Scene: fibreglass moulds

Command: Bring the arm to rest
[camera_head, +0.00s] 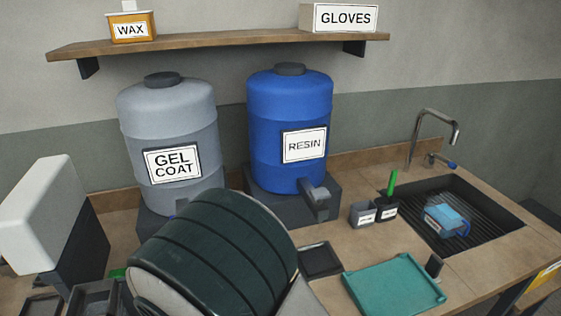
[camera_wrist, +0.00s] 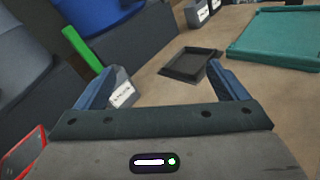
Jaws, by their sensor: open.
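My gripper (camera_wrist: 163,90) shows in the wrist view with its two blue fingers spread wide apart and nothing between them. It points over the bench top, with a small dark tray (camera_wrist: 190,64) beyond the fingertips. A small grey labelled cup (camera_wrist: 117,88) stands close to the left finger, and I cannot tell if they touch. A green stick (camera_wrist: 84,48) rises beside that cup. In the head view my dark green arm covers the front middle of the bench and hides the gripper.
The blue resin drum (camera_head: 289,105) and grey gel coat drum (camera_head: 168,115) stand behind the arm. A teal tray (camera_head: 394,287) lies to the right, before the sink (camera_head: 490,210). A shelf (camera_head: 220,43) runs above the drums. A white-topped block (camera_head: 45,215) stands at left.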

